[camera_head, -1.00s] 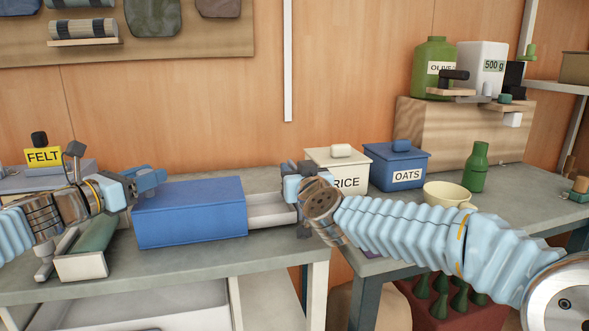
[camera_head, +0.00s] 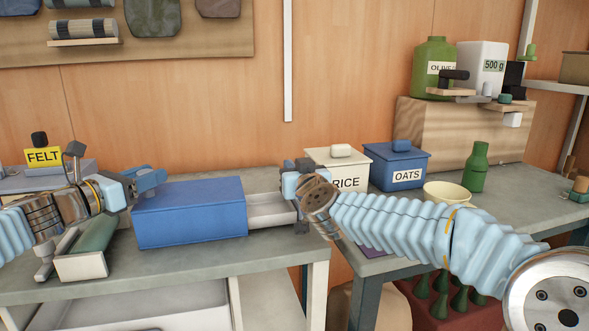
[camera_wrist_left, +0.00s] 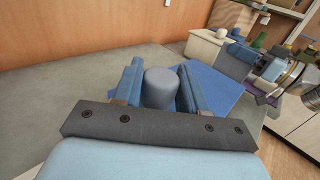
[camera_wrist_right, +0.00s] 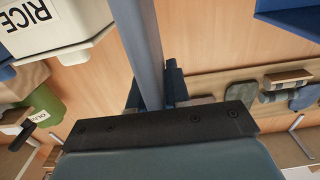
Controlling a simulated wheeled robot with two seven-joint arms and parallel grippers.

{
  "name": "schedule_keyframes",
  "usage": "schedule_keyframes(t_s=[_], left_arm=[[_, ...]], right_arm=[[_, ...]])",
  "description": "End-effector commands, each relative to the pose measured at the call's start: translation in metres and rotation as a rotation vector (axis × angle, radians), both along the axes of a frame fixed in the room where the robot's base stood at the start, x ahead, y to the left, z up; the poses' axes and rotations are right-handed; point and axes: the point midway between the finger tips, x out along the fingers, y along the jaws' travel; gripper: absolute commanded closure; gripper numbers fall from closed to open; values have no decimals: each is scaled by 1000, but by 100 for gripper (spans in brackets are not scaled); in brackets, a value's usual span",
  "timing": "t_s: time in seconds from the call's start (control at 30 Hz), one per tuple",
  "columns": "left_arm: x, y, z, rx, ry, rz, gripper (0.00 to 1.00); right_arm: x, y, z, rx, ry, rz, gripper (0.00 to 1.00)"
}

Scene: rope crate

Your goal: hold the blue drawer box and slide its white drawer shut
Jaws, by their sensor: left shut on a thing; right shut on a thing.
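The blue drawer box (camera_head: 190,213) sits on the grey bench, with its white drawer (camera_head: 270,209) pulled out partway from the right end. My left gripper (camera_head: 152,180) is at the box's left end. In the left wrist view its fingers (camera_wrist_left: 160,92) are shut on a grey-blue round knob (camera_wrist_left: 161,86), with the blue box (camera_wrist_left: 215,92) just beyond. My right gripper (camera_head: 293,190) is at the drawer's outer end. In the right wrist view its fingers (camera_wrist_right: 155,88) are shut on a grey bar handle (camera_wrist_right: 138,45). The drawer's outer end is partly hidden by this gripper.
A white RICE box (camera_head: 338,165) and a blue OATS box (camera_head: 397,167) stand right of the drawer, near a cream bowl (camera_head: 447,196) and a green bottle (camera_head: 475,168). A FELT label (camera_head: 43,156) and an open tray (camera_head: 82,266) are at the left.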

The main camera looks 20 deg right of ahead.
Motion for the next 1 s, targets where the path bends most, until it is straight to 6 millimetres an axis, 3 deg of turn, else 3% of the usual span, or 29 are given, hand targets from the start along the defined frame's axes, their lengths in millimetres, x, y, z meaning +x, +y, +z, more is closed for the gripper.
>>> schedule_keyframes(t_s=[0.17, 0.4, 0.5, 0.63, 0.93, 0.97, 1.0], left_arm=[[0, 0, -2, 1, 3, 1, 100], [0, 0, -2, 2, 2, 0, 100], [0, 0, -2, 2, 2, 0, 100], [0, 0, -2, 2, 2, -1, 100], [0, -2, -2, 1, 3, -4, 100], [0, -2, -2, 1, 3, -5, 100], [0, -2, -2, 1, 3, -5, 100]], right_arm=[[0, 24, 0, 2, -2, 7, 100], [0, 89, 0, 0, -2, 7, 100], [0, 108, 0, 0, -1, 4, 100], [0, 120, 0, 0, -1, 2, 100], [-1, 122, 0, 0, -1, 4, 100], [-1, 122, 0, 0, -1, 5, 80], [-1, 122, 0, 0, -1, 5, 74]])
